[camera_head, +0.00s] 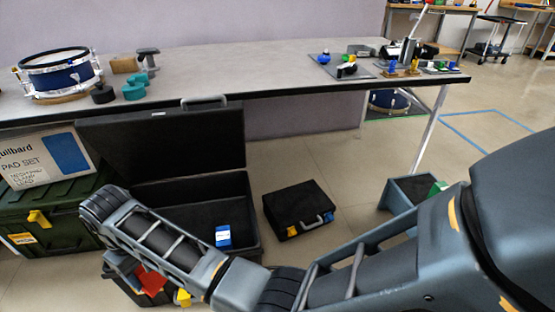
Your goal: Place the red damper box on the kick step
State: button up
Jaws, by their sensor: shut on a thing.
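A red box (151,281), likely the red damper box, shows partly at the lower left below my arm. My gripper (128,272) is beside it, largely hidden by my forearm. It appears shut on the red box, though the fingertips are not clear. A blue-grey step with a dark top (405,193), likely the kick step, stands on the floor at the right, well away from my gripper. A green thing (437,188) shows at its right side, and my arm hides part of the step.
An open black case (245,200) holding a blue box (223,236) lies behind my forearm. A closed black case (298,208) sits on the floor between it and the step. A green crate (50,222) stands left. The table (250,75) spans behind.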

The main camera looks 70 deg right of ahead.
aim_at(421, 186)
jog(key=z, duration=1.75)
